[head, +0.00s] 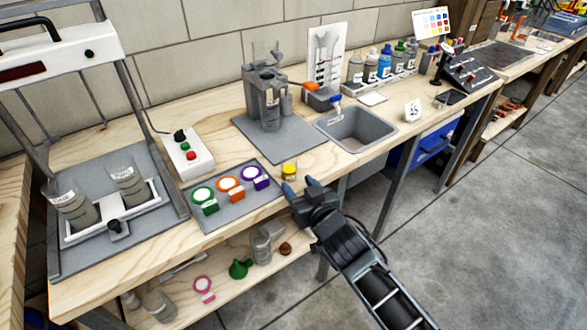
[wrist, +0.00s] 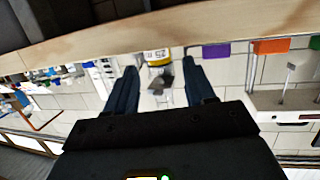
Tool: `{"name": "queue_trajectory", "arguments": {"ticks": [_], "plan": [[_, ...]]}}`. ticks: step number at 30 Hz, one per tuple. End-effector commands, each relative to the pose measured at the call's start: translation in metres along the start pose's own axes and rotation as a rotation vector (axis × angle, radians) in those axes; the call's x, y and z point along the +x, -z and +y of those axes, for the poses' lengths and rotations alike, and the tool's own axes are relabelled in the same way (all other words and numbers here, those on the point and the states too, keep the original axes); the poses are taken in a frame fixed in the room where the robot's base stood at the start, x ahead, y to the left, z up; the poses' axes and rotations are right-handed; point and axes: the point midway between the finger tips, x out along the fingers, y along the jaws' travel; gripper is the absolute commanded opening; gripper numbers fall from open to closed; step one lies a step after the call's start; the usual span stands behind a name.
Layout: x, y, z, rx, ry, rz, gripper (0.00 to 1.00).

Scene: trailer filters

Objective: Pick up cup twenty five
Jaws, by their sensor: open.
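Cup twenty five is a small cup (head: 289,171) with a yellow top, standing near the front edge of the wooden bench. In the wrist view, the cup (wrist: 157,56) appears upside down, with "25" on its white label. My gripper (head: 301,185) is open and empty at the bench's front edge, just in front of the cup. In the wrist view, the cup shows in the gap between the fingertips of my gripper (wrist: 160,69), ahead of them. I see no contact between the fingers and the cup.
A grey tray (head: 226,212) with green, orange and purple round pieces lies left of the cup. A grey sink (head: 354,132) is to the right, and a grey plate (head: 300,149) bearing a machine is behind. A lower shelf (head: 150,264) holds loose items.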

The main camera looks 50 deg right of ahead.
Motion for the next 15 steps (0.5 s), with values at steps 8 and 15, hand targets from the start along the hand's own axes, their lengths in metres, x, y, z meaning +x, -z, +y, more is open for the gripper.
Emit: {"name": "queue_trajectory", "arguments": {"ticks": [8, 15], "plan": [[0.027, 0.005, 0.000, 0.000, 0.002, 0.003, 0.54], [0.060, 0.007, 0.003, 0.000, 0.002, 0.001, 0.54]]}}
